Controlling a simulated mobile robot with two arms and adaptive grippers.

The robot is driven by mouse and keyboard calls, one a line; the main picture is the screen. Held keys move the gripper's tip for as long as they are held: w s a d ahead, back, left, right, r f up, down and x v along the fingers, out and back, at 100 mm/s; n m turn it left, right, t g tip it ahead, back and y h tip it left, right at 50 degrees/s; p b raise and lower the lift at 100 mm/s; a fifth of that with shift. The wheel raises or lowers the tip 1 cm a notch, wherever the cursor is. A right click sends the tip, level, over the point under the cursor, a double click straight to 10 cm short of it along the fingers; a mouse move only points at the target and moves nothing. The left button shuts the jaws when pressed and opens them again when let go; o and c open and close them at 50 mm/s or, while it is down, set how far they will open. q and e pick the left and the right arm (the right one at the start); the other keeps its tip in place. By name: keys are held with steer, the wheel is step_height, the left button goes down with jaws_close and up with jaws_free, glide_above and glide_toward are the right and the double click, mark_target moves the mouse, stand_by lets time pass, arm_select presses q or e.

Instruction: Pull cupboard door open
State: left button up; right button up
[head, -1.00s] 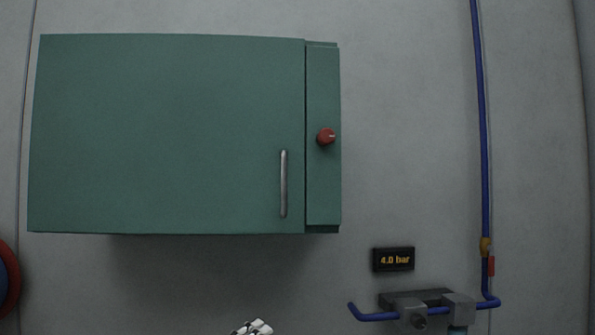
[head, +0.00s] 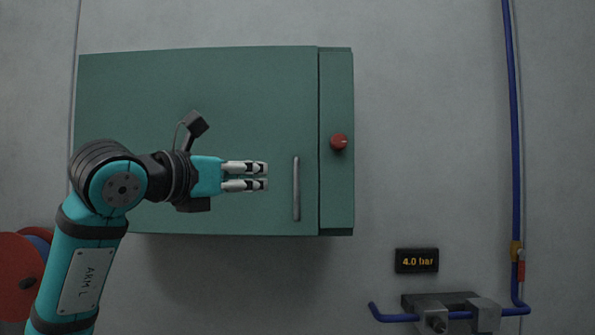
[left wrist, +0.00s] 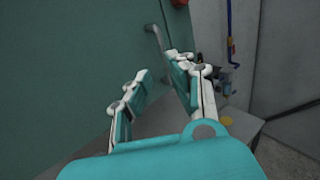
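The cupboard door (head: 230,90) is a flat green panel on the wall and looks shut. Its upright grey bar handle (head: 296,188) is near the right edge. My left gripper (head: 266,176) is in front of the door, pointing right, with its fingertips a little left of the handle in the head view. In the left wrist view the two fingers (left wrist: 157,66) are spread with nothing between them. The handle (left wrist: 154,40) shows just beyond the fingertips, apart from them as far as I can tell. My right gripper is not in view.
A red knob (head: 339,142) sits on the green strip right of the door. A "4.0 bar" display (head: 416,261), a blue pipe (head: 515,130) and a grey valve block (head: 440,306) are on the wall at right. A red reel (head: 20,275) is at lower left.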

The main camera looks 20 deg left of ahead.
mark_target(295, 177)
arm_select(q)
steer(key=p+x, duration=0.3)
steer(key=x, duration=0.3)
steer(key=p+x, duration=0.3)
steer(key=x, duration=0.4)
steer(key=shift+s+d+r, duration=0.1)
steer(key=shift+d, duration=0.1)
steer(key=shift+w+d, duration=0.1)
steer(key=shift+w, duration=0.2)
steer(key=shift+c, duration=0.3)
jaws_close()
